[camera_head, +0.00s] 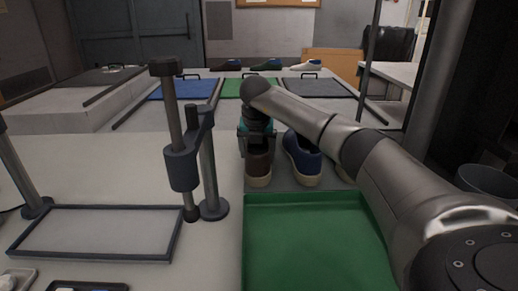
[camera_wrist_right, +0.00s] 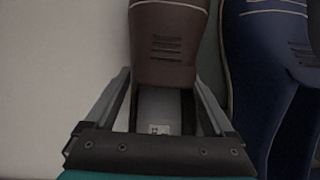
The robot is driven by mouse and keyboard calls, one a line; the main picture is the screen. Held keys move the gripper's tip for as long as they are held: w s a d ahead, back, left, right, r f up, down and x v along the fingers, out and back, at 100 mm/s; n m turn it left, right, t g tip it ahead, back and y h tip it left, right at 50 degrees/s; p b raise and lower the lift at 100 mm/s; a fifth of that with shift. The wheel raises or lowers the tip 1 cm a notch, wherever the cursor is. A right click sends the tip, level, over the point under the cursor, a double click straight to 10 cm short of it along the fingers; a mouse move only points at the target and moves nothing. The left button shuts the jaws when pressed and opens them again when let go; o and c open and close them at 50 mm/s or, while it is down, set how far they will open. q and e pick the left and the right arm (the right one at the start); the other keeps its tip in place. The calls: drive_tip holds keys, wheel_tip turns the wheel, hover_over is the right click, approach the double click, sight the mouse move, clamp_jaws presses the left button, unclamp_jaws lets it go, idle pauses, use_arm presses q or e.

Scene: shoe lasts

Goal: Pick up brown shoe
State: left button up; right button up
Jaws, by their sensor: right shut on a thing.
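In the right wrist view, the brown shoe (camera_wrist_right: 168,45) rises between the two fingers of the right gripper (camera_wrist_right: 160,108). A grey inner piece with a small label shows between the fingers. The far part of the shoe is hidden by my wrist in the head view. My left gripper is not in view.
A blue shoe (camera_head: 302,158) stands close to the right of the brown one; it also shows in the right wrist view (camera_wrist_right: 268,70). Another shoe beyond it is mostly hidden by my right arm. A dark post fixture (camera_head: 183,165) stands to the left. The green tray is empty.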

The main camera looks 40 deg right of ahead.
drive_tip(key=shift+r, duration=0.1)
drive_tip(key=shift+c, duration=1.3)
